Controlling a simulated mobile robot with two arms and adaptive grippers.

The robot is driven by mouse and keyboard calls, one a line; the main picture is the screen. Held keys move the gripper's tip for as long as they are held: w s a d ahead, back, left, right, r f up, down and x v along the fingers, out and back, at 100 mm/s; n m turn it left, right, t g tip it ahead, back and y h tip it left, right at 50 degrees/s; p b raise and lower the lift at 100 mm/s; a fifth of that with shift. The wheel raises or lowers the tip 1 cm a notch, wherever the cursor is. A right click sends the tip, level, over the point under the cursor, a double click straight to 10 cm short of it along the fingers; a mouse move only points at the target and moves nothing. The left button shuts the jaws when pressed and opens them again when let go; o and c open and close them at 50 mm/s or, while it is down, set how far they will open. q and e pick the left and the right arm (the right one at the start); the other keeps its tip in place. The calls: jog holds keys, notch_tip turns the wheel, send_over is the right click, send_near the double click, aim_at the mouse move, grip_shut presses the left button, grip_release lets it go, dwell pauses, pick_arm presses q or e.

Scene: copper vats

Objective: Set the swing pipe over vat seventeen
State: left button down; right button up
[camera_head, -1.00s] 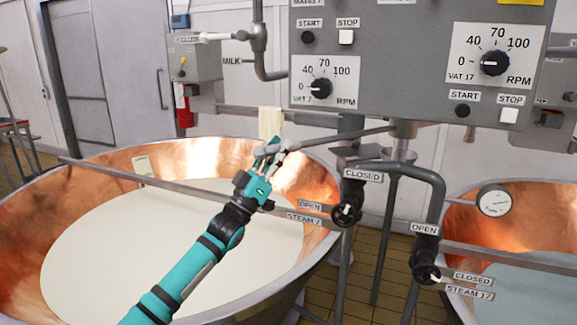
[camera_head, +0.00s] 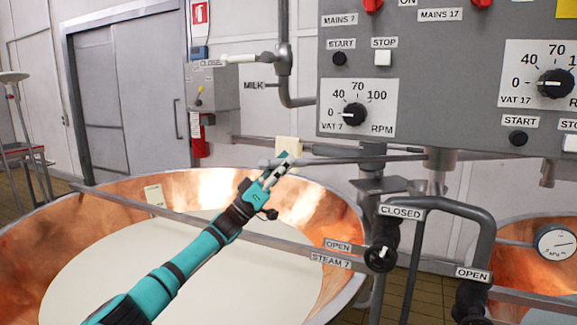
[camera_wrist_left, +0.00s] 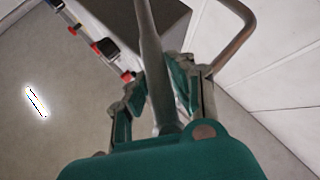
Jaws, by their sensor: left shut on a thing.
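The grey swing pipe (camera_head: 372,159) runs nearly level leftward from beneath the control box, with its free end toward the far side of vat seven. My left gripper (camera_head: 280,167) is shut on it near that end, above the back of vat seven. In the left wrist view, the pipe (camera_wrist_left: 149,45) passes between both fingers of the gripper (camera_wrist_left: 157,85). Vat seven (camera_head: 335,215) is a copper bowl of pale milk at the left. Vat seventeen (camera_head: 520,237) is partly cut off at the lower right. My right gripper is out of view.
The control box (camera_head: 450,120) hangs above the gap between the vats. A steam pipe with a valve (camera_head: 380,257) stands there too. A flat bar (camera_head: 215,228) crosses vat seven. A pale block (camera_head: 288,146) shows just behind my gripper.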

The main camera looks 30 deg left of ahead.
pick_arm(q)
jog(key=shift+f, duration=0.1)
jog(key=c, duration=1.2)
grip_release()
jog(key=shift+o, duration=0.4)
jog(key=v, duration=1.2)
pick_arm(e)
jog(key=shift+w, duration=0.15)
pick_arm(q)
jog(key=shift+w+d, duration=0.1)
